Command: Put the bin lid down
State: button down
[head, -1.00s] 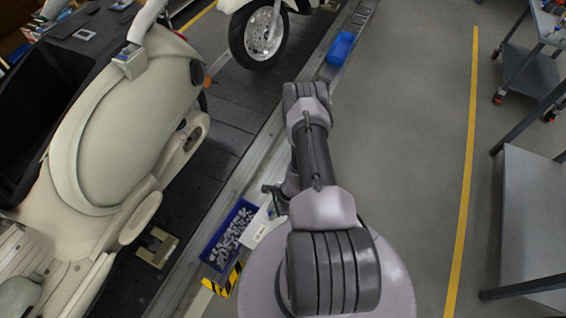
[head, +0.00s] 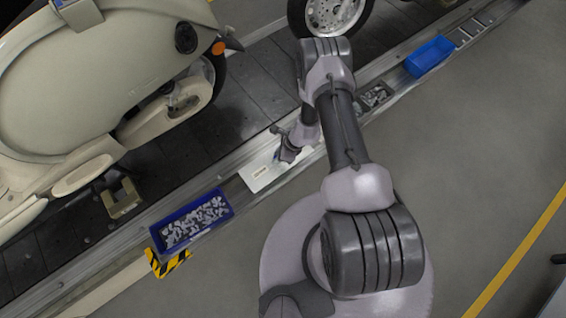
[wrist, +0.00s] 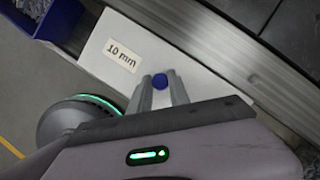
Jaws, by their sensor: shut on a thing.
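The bin lid (head: 268,174) is a flat white panel. It also shows in the wrist view (wrist: 195,58), with a "10 mm" label and a small round blue knob (wrist: 160,81). My gripper (wrist: 161,88) is shut on the blue knob, one finger on each side. In the head view my gripper (head: 284,155) is over the lid, which lies along the metal rail strip beside the conveyor. I cannot tell whether the lid touches what is below it. The arm hides its far right end.
A blue bin (head: 232,211) of metal parts sits just left of the lid. An open compartment (head: 376,96) with parts and another blue bin (head: 428,57) lie farther right along the rail (head: 340,125). A cream scooter (head: 80,90) stands on the dark slats behind.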

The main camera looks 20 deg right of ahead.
notch_tip(320, 180, down, 6)
jog(key=b, duration=0.2)
jog(key=shift+f+b, duration=0.25)
jog(key=shift+b, duration=0.15)
jog(key=shift+r, duration=0.2)
jog(key=shift+f, duration=0.15)
jog(key=c, duration=1.2)
grip_release()
jog(key=shift+c, duration=0.2)
